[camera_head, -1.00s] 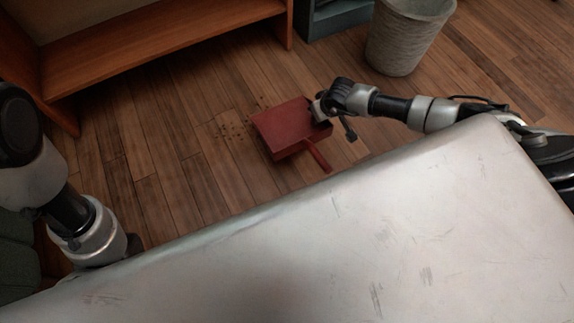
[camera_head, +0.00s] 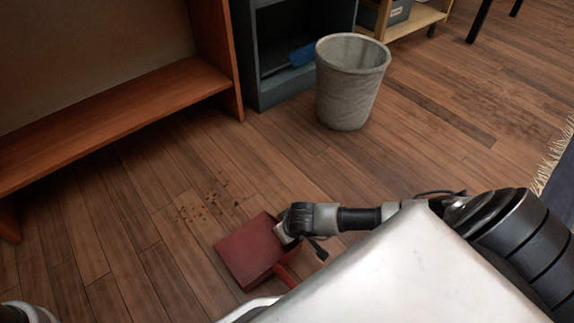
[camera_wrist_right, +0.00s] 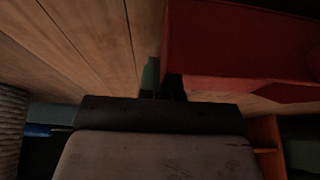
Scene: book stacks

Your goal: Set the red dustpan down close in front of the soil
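The red dustpan (camera_head: 245,252) is in the lower middle of the head view, with its handle partly behind my white body at the lower right. The soil (camera_head: 208,202) is a scatter of small dark crumbs on the wooden floor, just beyond the pan's upper left edge. My right gripper (camera_head: 286,233) is at the pan's right edge and looks shut on it. In the right wrist view the dustpan (camera_wrist_right: 235,45) fills the upper right, against the fingertips (camera_wrist_right: 163,82). I cannot tell whether the pan touches the floor. My left gripper is out of view.
A grey wastebasket (camera_head: 346,90) stands beyond the dustpan to the right. A wooden shelf (camera_head: 110,118) is at the upper left, next to a dark cabinet (camera_head: 280,88). A fringed rug (camera_head: 557,170) lies at the right edge.

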